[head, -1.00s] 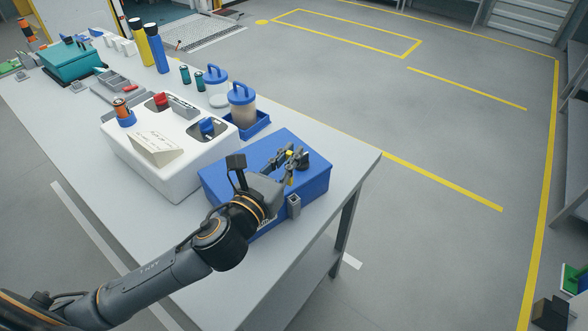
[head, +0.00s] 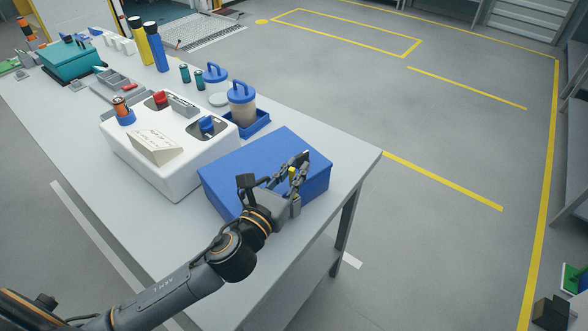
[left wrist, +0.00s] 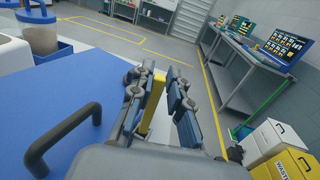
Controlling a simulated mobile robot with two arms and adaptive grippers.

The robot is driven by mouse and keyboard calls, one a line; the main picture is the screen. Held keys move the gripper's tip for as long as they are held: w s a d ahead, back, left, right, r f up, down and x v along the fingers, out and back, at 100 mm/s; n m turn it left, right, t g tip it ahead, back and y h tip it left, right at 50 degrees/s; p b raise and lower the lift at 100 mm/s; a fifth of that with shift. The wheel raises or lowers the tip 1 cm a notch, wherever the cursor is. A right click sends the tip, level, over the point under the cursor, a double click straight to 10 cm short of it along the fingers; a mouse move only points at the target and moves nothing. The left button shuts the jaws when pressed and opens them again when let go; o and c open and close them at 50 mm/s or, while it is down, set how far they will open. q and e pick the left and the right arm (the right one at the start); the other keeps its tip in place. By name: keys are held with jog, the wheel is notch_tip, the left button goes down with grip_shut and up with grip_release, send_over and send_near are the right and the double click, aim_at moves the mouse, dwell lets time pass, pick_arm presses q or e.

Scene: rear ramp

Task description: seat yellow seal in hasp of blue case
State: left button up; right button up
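The blue case (head: 245,168) stands closed on the near end of the table in the head view. Its lid (left wrist: 45,110) and dark handle (left wrist: 62,138) fill the left of the left wrist view. My left gripper (head: 296,172) is over the case's front right edge. The grey hasp on the front face is largely hidden by the gripper in the head view. My right gripper is out of view.
A white bin-like unit (head: 180,180) with a card stands left of the case. A blue-lidded jar (head: 241,105) in a blue tray (head: 262,122) is behind it. The table's right edge is close to the case; open floor lies beyond.

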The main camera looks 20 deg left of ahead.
pick_arm(q)
jog(key=shift+o, duration=0.4)
jog(key=shift+r, duration=0.1)
jog(key=shift+r, duration=0.25)
jog(key=s+a+b, duration=0.1)
jog(key=s+a, duration=0.1)
jog(key=s, duration=1)
jog(key=shift+w+a, duration=0.1)
